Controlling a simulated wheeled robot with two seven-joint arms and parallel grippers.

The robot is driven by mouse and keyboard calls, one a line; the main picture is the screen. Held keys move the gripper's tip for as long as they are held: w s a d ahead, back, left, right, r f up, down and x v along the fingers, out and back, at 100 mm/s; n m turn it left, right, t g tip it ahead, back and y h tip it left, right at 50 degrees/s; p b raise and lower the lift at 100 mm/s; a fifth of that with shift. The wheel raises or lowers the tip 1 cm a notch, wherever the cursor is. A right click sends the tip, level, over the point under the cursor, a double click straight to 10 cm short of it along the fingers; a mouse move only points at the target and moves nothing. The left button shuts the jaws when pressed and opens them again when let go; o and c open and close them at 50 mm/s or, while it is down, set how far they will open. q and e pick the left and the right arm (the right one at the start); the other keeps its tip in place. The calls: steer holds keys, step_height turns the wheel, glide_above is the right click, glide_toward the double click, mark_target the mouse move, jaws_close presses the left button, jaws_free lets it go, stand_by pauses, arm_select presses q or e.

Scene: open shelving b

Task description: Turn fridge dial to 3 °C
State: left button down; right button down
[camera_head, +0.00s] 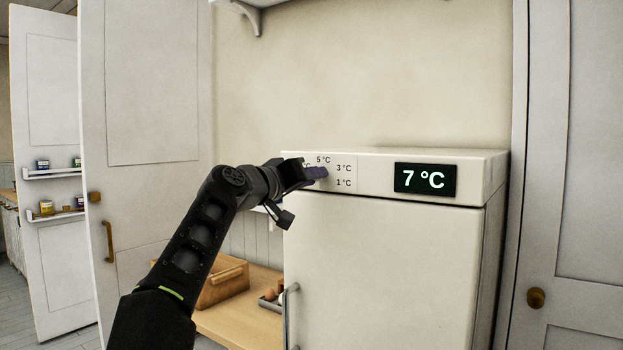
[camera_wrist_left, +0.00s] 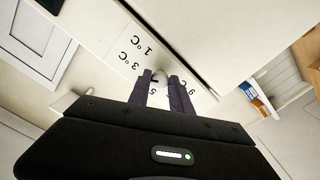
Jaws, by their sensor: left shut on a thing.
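The white fridge (camera_head: 385,270) stands against the wall, with a dark display (camera_head: 425,179) on its top panel that reads 7 °C. The dial panel (camera_head: 344,182) at the panel's left end has printed marks; 5 °C, 3 °C and 1 °C are legible in the head view. My left gripper (camera_head: 314,173) is at this panel, its purple-grey fingers shut on the dial. In the left wrist view the two fingers (camera_wrist_left: 164,92) are on either side of the pale dial (camera_wrist_left: 161,76), with the marks around it. The dial's pointer is hidden. My right gripper is not in view.
A wooden box (camera_head: 222,286) sits on a low wooden surface (camera_head: 240,322) left of the fridge. The fridge door's vertical handle (camera_head: 287,315) is below the dial. An open white door (camera_head: 150,200) stands at left, and another door (camera_head: 585,200) is right of the fridge.

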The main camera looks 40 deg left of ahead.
arm_select(q)
steer(key=shift+f, duration=0.15)
steer(key=c, duration=1.2)
jaws_free()
steer(key=shift+s, duration=0.1)
steer(key=s+b, duration=0.3)
steer(key=s, duration=0.4)
steer(key=shift+s, duration=0.3)
steer(key=shift+d, duration=0.1)
